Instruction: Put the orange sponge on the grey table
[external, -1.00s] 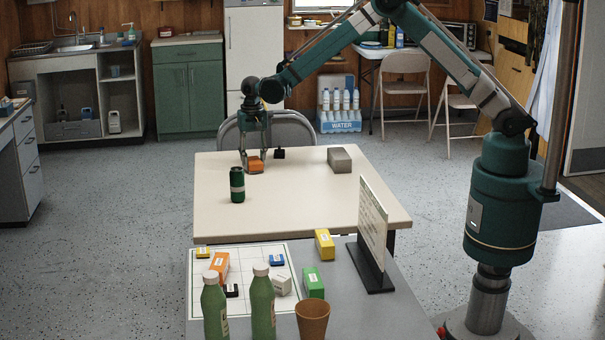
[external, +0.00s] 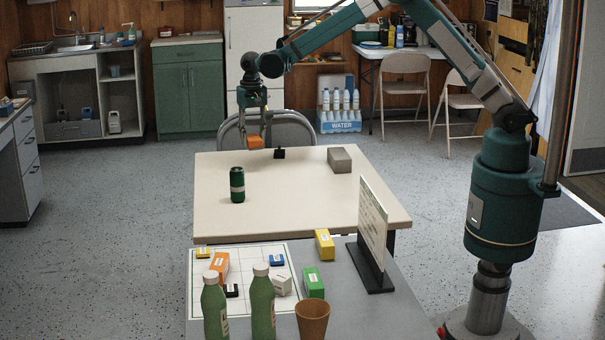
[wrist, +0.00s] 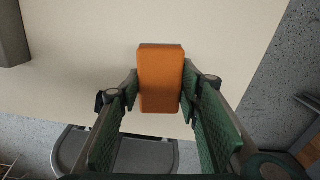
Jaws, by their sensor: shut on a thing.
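The orange sponge (external: 255,142) is between the fingers of my gripper (external: 254,140), held in the air above the far edge of the cream table. In the wrist view the sponge (wrist: 160,80) sits between both green finger pads of my gripper (wrist: 160,92), which is shut on it. The grey table (external: 375,315) is in the foreground of the external view, in front of the cream table (external: 290,200). My gripper is well away from the grey table.
A dark green can (external: 237,185), a grey block (external: 339,160) and a small black object (external: 279,153) stand on the cream table. The grey table carries a white grid sheet (external: 206,262) with small boxes, two green bottles (external: 263,305), a brown cup (external: 312,320) and an upright sign (external: 373,225).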

